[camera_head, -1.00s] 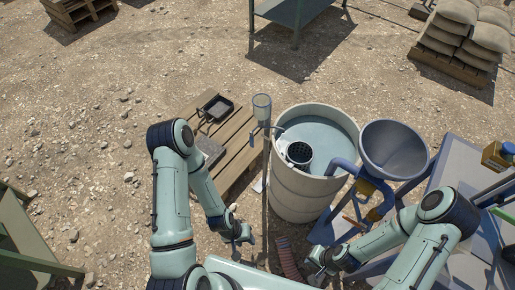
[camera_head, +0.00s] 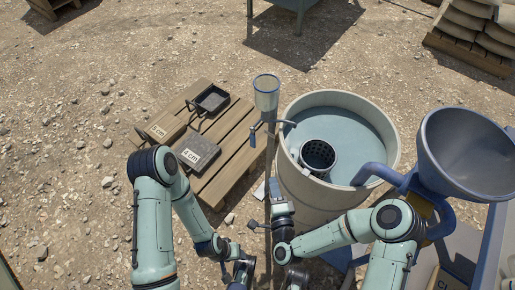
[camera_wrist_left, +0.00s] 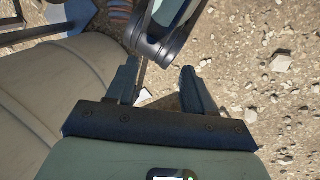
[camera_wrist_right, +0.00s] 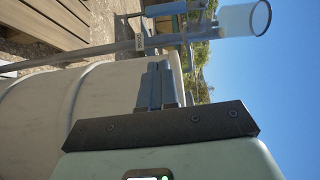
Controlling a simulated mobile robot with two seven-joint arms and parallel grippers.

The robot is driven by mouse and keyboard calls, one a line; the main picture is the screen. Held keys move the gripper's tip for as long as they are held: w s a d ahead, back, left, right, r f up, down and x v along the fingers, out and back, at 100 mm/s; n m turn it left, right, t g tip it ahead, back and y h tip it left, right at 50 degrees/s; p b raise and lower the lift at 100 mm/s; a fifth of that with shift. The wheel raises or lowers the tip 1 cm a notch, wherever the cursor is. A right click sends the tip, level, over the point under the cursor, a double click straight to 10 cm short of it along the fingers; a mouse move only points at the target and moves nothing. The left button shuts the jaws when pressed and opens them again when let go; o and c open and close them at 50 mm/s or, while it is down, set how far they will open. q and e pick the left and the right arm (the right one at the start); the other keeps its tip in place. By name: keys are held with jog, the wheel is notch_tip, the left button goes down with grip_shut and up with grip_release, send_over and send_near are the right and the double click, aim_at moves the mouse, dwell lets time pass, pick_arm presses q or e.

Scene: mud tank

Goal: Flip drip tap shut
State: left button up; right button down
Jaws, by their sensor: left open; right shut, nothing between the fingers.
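The drip tap has a clear cup (camera_head: 266,98) on a thin upright pole in front of the tank. A blue lever (camera_head: 252,138) hangs on its left side, and a short spout (camera_head: 287,123) points right over the tank rim. My right gripper (camera_head: 277,184) is shut and empty, below the tap and close to the tank's front wall. In the right wrist view its closed fingers (camera_wrist_right: 161,78) are apart from the pole, with the cup (camera_wrist_right: 244,19) beyond. My left gripper (camera_wrist_left: 160,68) is open and empty, low over the ground; the head view shows it poorly.
The round tank (camera_head: 300,192) holds water and a perforated basket (camera_head: 318,155). A large grey funnel (camera_head: 470,150) stands at the right.

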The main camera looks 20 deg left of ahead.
pick_arm(q)
jog(key=shift+w+f, duration=0.1)
jog(key=shift+f, duration=0.05)
pick_arm(e)
jog(key=shift+w+a+r+t, duration=0.1)
jog(key=shift+w+r+t, duration=0.05)
jog(key=shift+r+t, duration=0.2)
jog(key=b, duration=0.1)
send_near(253, 137)
jog(key=w+d+f, duration=0.2)
jog(key=w+f, duration=0.1)
jog(key=w, duration=0.2)
pick_arm(q)
jog(key=shift+w+a+f+t, duration=0.2)
jog(key=shift+w+a+f, duration=0.1)
jog(key=shift+w+f, duration=0.25)
jog(key=shift+w+a+f+t, duration=0.25)
jog(key=shift+w+f, duration=0.1)
jog(key=shift+w, duration=0.25)
pick_arm(e)
jog(key=shift+w+a+f, duration=0.1)
jog(key=shift+w+a, duration=0.15)
jog(key=shift+a, duration=0.35)
jog(key=shift+w+a+f, duration=0.1)
jog(key=shift+w+a, duration=0.15)
jog(key=shift+a, duration=0.3)
jog(key=shift+w+a+f, duration=0.1)
jog(key=shift+w+a, duration=0.1)
jog(key=shift+a, duration=0.4)
